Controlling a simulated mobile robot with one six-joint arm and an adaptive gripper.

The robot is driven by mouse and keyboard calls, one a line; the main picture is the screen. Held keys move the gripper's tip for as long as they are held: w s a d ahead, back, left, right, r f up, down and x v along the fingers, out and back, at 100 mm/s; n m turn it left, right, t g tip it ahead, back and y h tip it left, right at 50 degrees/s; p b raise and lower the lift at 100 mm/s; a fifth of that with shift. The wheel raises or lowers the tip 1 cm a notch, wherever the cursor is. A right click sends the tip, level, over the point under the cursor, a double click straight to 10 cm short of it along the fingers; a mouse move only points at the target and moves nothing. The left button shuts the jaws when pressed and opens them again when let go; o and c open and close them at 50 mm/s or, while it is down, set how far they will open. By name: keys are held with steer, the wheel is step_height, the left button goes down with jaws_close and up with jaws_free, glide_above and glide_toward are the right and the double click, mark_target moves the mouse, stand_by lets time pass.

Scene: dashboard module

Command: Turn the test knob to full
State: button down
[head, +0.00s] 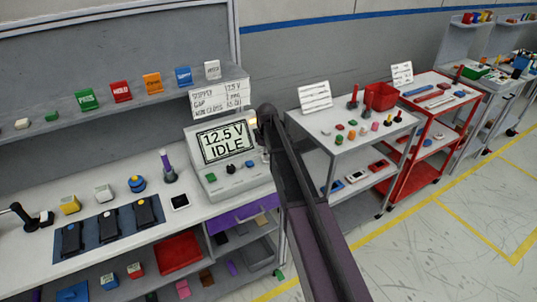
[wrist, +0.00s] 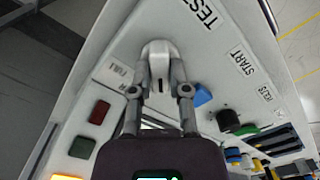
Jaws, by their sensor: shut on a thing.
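The test knob (wrist: 155,48) is a pale grey, rounded knob beside the TEST label (wrist: 207,15) on a white panel. A short dark mark shows on its near side. My gripper (wrist: 158,82) is shut on it, one finger on each side. A small label that seems to read FULL (wrist: 116,73) lies to the left of the knob. In the head view the tester (head: 225,150) stands on the bench, and its screen reads 12.5 V IDLE. My arm hides the knob there.
The panel also carries a red button (wrist: 98,112), a blue part (wrist: 202,95), a black knob (wrist: 228,121) and a START label (wrist: 243,62). In the head view, three black modules lie on a blue mat (head: 90,252) left of the tester. A grey cart (head: 345,118) stands to the right.

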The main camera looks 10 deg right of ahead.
steer(key=m, duration=0.4)
steer(key=shift+w+r+m, duration=0.1)
steer(key=shift+w+m, duration=0.25)
steer(key=shift+m, duration=0.05)
steer(key=m, duration=1.4)
steer(key=c, duration=0.6)
jaws_free()
steer(key=shift+s, duration=0.1)
